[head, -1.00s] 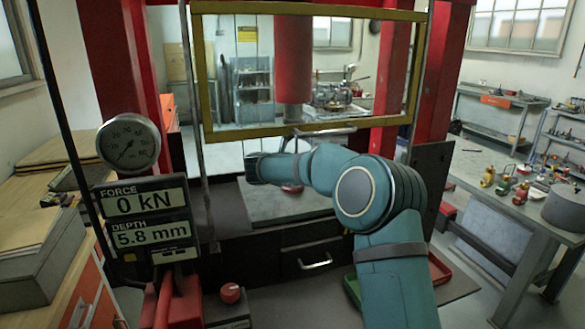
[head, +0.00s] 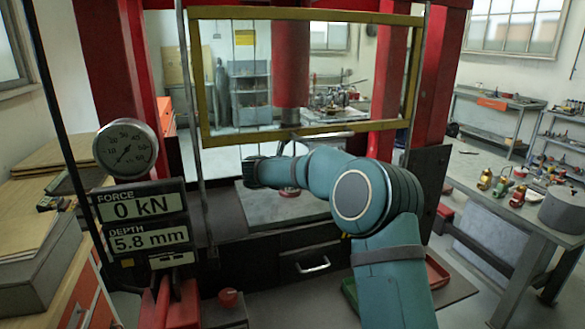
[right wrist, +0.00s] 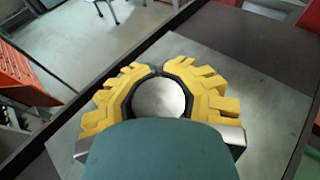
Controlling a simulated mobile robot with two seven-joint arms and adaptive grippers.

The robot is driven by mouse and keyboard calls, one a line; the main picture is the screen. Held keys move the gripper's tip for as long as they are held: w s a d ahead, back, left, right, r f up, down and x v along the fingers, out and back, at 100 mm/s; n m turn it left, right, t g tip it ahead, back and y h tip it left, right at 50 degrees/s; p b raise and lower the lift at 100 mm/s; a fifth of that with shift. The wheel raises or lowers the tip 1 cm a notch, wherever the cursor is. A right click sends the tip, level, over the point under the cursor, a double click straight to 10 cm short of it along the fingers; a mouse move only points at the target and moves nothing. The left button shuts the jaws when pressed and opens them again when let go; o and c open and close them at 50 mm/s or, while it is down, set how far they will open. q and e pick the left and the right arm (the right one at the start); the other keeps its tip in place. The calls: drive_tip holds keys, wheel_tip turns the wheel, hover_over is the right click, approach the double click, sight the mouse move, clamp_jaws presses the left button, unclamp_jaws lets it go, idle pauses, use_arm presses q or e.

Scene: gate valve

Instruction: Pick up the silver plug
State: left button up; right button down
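In the right wrist view a round silver plug (right wrist: 160,98) shows its flat top between my right gripper's yellow fingers. My right gripper (right wrist: 159,73) has its dark pads around the plug's rim, with the fingertips close together on the far side, so it looks shut on the plug. The teal wrist part hides the near side. In the head view my right arm reaches in under the press ram; the plug and fingers are hidden there. My left gripper is in neither view.
A grey plate (head: 262,205) lies on the press bed below the red ram (head: 290,65). A yellow guard frame (head: 300,131) stands in front. The display (head: 143,218) reads 0 kN and 5.8 mm. A bench (head: 500,205) with small coloured valves is at right.

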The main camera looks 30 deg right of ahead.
drive_tip(key=shift+a+r+p, duration=0.1)
drive_tip(key=shift+r+p, duration=0.45)
drive_tip(key=shift+r, duration=0.2)
drive_tip(key=shift+s+a+b, duration=0.1)
drive_tip(key=shift+s+b, duration=0.2)
drive_tip(key=s+b, duration=0.2)
drive_tip(key=s, duration=0.1)
drive_tip(key=s+a+b, duration=0.1)
drive_tip(key=s+b, duration=0.1)
drive_tip(key=s, duration=0.1)
drive_tip(key=shift+a+f, duration=0.15)
drive_tip(key=shift+f, duration=0.05)
drive_tip(key=s+a+b, duration=0.2)
drive_tip(key=s+a, duration=0.1)
drive_tip(key=s, duration=0.9)
drive_tip(key=s+a+b, duration=0.2)
drive_tip(key=s+a, duration=0.1)
drive_tip(key=s, duration=0.9)
drive_tip(key=m+g+h, duration=0.1)
drive_tip(key=m+g, duration=0.3)
drive_tip(key=g, duration=0.1)
hover_over(306, 311)
wheel_tip(306, 311, down, 14)
wheel_tip(306, 311, down, 11)
drive_tip(key=b, duration=0.4)
drive_tip(key=shift+r, duration=0.15)
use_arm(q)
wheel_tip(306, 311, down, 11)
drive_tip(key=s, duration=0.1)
